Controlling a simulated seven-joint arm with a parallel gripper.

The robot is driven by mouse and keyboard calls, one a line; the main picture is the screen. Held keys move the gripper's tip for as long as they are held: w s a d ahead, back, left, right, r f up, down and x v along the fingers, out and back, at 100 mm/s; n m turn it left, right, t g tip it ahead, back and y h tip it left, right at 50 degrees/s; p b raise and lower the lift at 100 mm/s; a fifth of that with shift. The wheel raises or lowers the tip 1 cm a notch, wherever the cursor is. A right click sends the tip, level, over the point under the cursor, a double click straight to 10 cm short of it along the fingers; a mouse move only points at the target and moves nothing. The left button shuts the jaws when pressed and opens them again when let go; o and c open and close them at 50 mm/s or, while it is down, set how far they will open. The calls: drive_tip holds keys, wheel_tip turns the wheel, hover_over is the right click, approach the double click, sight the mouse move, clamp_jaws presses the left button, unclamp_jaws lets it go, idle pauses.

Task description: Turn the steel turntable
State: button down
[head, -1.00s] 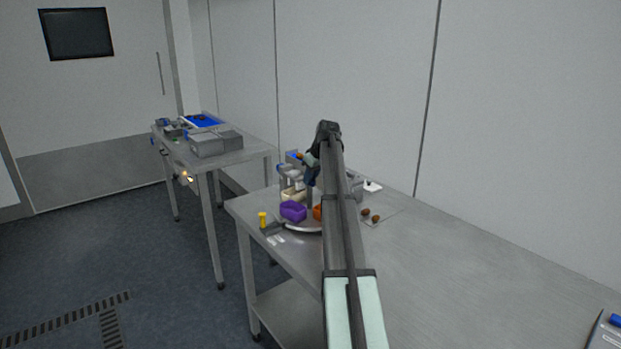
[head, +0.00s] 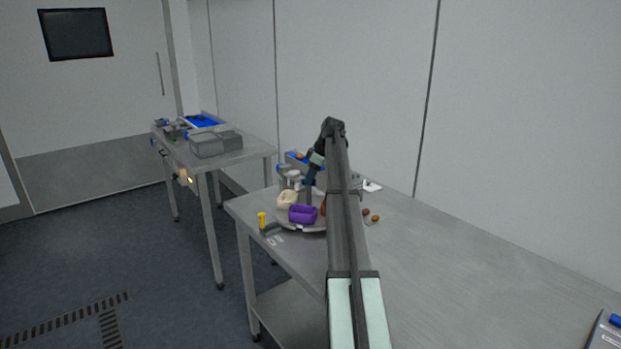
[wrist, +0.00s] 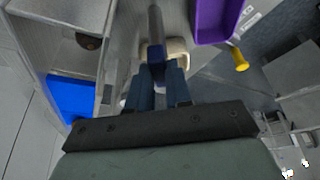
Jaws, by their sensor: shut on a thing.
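The steel turntable (head: 286,223) is a round disc near the left end of the table, partly hidden behind my arm. On it sit a purple tray (head: 302,214) at the front and a cream tray (head: 287,200) at the left. A sliver of an orange-brown tray (head: 323,206) shows beside my arm. My gripper (head: 309,188) is above the disc with its blue fingers pointing down. In the wrist view my gripper (wrist: 160,75) is shut on a slim grey post (wrist: 154,22); the cream tray (wrist: 178,48) and purple tray (wrist: 214,18) are close by.
A yellow-topped piece (head: 262,220) stands by the turntable's left edge. A blue-lined bin (head: 293,156) is behind it. Two brown dates (head: 370,215) lie right of my arm. A second table (head: 250,153) with grey boxes stands behind left.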

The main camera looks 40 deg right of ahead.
drive_tip(key=shift+w+d+n+g+y, duration=0.1)
drive_tip(key=shift+n+g+y, duration=0.2)
drive_tip(key=shift+n, duration=0.8)
drive_tip(key=shift+w+n+g+y, duration=0.15)
drive_tip(key=shift+n+g, duration=0.25)
drive_tip(key=shift+n, duration=0.7)
drive_tip(key=shift+n+g+y, duration=0.35)
drive_tip(key=shift+n+g, duration=0.25)
drive_tip(key=shift+n, duration=1.8)
drive_tip(key=c, duration=1)
unclamp_jaws()
drive_tip(key=shift+c, duration=0.2)
